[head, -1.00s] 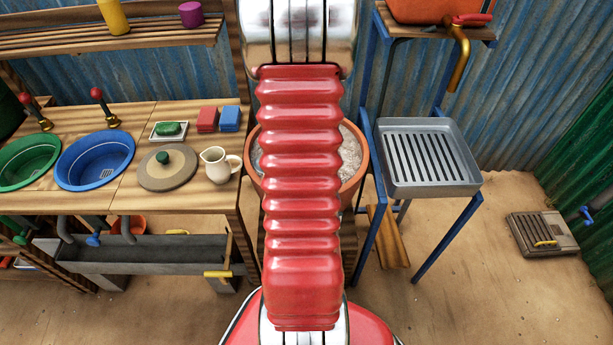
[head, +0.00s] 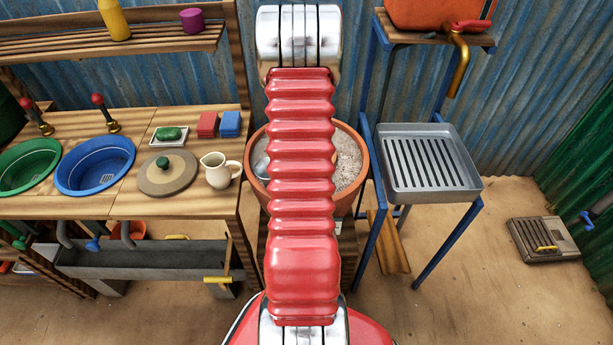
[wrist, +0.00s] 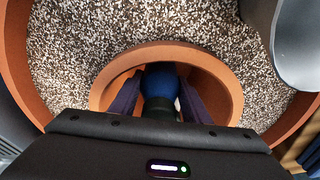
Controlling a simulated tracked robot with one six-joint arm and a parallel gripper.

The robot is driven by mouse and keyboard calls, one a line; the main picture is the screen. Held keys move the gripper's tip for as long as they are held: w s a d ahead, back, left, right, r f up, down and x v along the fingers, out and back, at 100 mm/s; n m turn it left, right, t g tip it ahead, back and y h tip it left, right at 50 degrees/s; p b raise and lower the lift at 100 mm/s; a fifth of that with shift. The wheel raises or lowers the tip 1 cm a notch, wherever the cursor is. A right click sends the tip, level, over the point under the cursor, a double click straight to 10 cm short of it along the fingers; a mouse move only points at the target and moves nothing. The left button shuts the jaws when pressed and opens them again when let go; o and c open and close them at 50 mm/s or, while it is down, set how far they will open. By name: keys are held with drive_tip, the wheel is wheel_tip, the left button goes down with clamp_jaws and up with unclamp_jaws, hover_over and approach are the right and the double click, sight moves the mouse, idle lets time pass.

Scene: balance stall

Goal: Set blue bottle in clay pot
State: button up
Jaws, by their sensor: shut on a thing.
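The blue bottle (wrist: 158,79) shows in the wrist view, with its dark neck towards my gripper. My gripper (wrist: 160,100) is shut on it, one finger on each side. Bottle and fingertips are within the round rim of a small clay pot (wrist: 165,54). This pot is set in pale gravel inside a larger clay pot (wrist: 16,60). I cannot tell whether the bottle touches the pot's floor. In the head view my red arm hides the gripper, the bottle and the small pot; the large pot's rim (head: 362,178) shows on both sides.
A grey metal piece (wrist: 298,45) hangs over the gravel at the wrist view's right. In the head view, a bench with a jug (head: 218,170) stands left of the large pot. A slatted metal tray (head: 430,163) stands right on blue legs.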

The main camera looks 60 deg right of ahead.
drive_tip(key=shift+f, duration=0.1)
drive_tip(key=shift+f, duration=1.9)
drive_tip(key=shift+f, duration=0.1)
drive_tip(key=o, duration=1.1)
drive_tip(key=r, duration=0.4)
drive_tip(key=a+r, duration=0.1)
drive_tip(key=r, duration=0.7)
drive_tip(key=shift+s+a, duration=0.1)
drive_tip(key=shift+a, duration=0.3)
